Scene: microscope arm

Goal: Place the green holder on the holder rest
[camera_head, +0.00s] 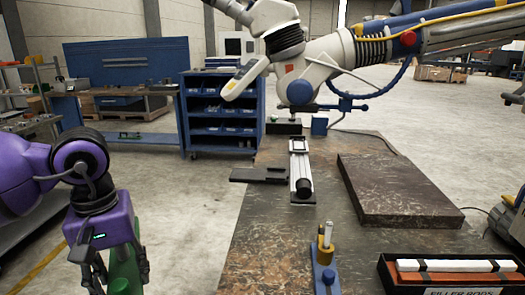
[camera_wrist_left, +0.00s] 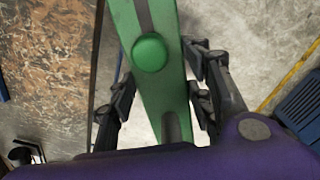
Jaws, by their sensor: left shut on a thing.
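My left gripper (camera_head: 116,282) is at the lower left of the head view, left of the table and over the floor. It is shut on the green holder (camera_head: 124,265), whose lower part is cut off by the picture edge. In the left wrist view the green holder (camera_wrist_left: 152,85) is a long flat bar with a round green knob, between dark fingers on both sides. I cannot tell for sure which thing is the holder rest. A blue stand (camera_head: 325,276) with brass and metal posts is at the table's near end. My right gripper is not in view.
The brown table (camera_head: 262,225) has bare room left of the blue stand. A dark slab (camera_head: 395,190) and a filler rod box (camera_head: 450,270) lie to its right. A white rail device (camera_head: 300,170) and a black plate (camera_head: 260,175) are farther back. A large white arm (camera_head: 315,60) hangs above.

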